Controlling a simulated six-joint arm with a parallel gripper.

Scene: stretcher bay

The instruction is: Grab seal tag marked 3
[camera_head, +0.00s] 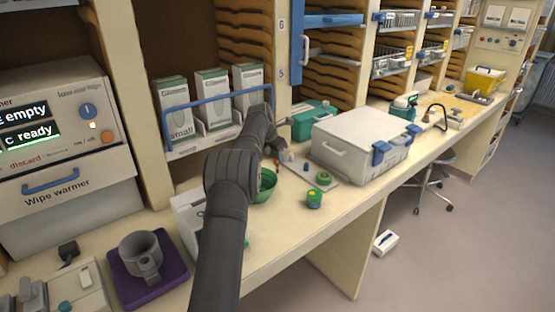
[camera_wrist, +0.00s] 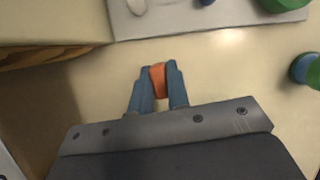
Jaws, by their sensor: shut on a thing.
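My gripper (camera_wrist: 159,75) is shut on a small orange piece (camera_wrist: 158,82), held between its two blue fingers in the wrist view. No number can be read on the piece, so I cannot tell whether it is the seal tag marked 3. The gripper is over the beige counter (camera_wrist: 225,65), just short of a grey board (camera_wrist: 170,22).
The board carries a white piece (camera_wrist: 137,6), a blue piece (camera_wrist: 207,2) and a green round thing (camera_head: 323,177). A large white case (camera_head: 362,140) stands to the right.

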